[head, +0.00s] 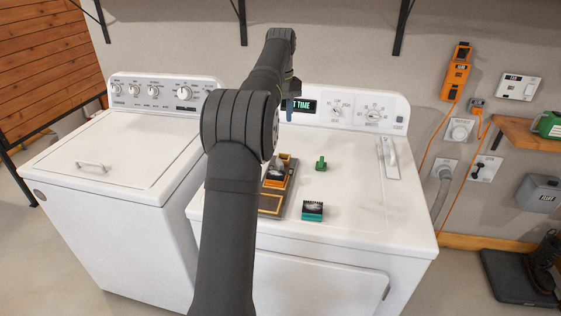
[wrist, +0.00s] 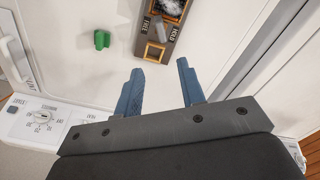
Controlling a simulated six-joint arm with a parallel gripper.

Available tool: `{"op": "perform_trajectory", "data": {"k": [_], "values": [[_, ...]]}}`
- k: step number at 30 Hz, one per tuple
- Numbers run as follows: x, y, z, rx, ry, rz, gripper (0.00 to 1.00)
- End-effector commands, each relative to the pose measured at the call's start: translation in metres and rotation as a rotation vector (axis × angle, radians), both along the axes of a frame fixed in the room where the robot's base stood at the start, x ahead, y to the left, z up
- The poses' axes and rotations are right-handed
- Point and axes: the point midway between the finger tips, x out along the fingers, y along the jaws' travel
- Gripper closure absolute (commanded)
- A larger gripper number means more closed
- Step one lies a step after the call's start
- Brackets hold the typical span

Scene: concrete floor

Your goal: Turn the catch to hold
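The catch (wrist: 160,28) is a small grey lever on a brown board (wrist: 137,40) in the wrist view. It lies between the label FREE on its left and the label HOLD on its right; I cannot tell which one it is set to. The board also shows on the right-hand machine's top in the head view (head: 270,214), partly hidden by my arm. My gripper (wrist: 160,88) is open and empty, its two blue fingers apart and short of the board in the wrist view. In the head view a blue finger shows near the control panel.
A green piece (head: 320,164) and a teal box (head: 312,211) stand on the white machine top (head: 350,205) right of the board. An orange-framed holder (head: 279,177) with grey contents sits on the board. The control panel (head: 350,112) rises behind.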

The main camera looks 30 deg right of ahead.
Motion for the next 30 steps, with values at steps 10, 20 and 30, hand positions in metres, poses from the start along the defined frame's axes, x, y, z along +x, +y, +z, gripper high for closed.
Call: {"op": "perform_trajectory", "data": {"k": [10,20,30], "values": [[-0.001,0.001,-0.06,0.003,0.004,0.0,0.64],[0.0,0.001,-0.132,0.002,0.004,-0.001,0.64],[0.0,0.001,-0.169,-0.001,0.001,-0.002,0.64]]}}
